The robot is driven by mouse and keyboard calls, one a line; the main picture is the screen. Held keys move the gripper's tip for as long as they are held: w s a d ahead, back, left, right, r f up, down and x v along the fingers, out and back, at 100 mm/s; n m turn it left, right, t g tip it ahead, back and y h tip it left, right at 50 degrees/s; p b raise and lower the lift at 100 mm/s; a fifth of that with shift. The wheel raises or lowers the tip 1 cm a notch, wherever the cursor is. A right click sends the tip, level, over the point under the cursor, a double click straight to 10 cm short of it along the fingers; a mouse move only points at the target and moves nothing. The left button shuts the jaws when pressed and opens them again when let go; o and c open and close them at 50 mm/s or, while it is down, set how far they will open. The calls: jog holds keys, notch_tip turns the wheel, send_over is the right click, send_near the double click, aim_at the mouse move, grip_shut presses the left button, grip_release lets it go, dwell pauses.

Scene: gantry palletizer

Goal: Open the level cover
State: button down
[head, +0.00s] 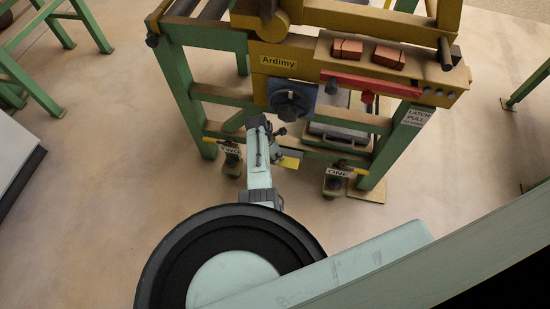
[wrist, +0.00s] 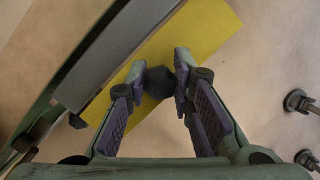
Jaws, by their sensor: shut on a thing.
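A yellow panel with a dark round knob, possibly the level cover, fills the middle of the wrist view (wrist: 205,35). My gripper (wrist: 160,78) is shut on the dark knob (wrist: 158,84), with one fingertip on each side of it. In the head view a yellow piece (head: 290,163) shows low at the front of the green frame, beside my gripper (head: 280,152). My arm and gripper partly hide it there. No label for the level cover is readable.
Above stand a blue plate with a black knob (head: 291,101), a red bar (head: 370,84) and a red knob (head: 367,97). A grey case (head: 338,136) sits right of my gripper. Posts labelled TWO (head: 230,150) and ONE (head: 338,173) flank it. Open floor lies left.

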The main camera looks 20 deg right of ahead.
jog(key=shift+w+d+r, duration=0.15)
jog(key=shift+w+d, duration=0.05)
jog(key=shift+w, duration=0.05)
dwell(0.3)
jog(key=c, duration=1.4)
grip_release()
jog(key=shift+s, duration=0.15)
jog(key=shift+o, duration=0.2)
jog(key=shift+a, duration=0.1)
jog(key=v, duration=0.7)
jog(key=shift+r, duration=0.15)
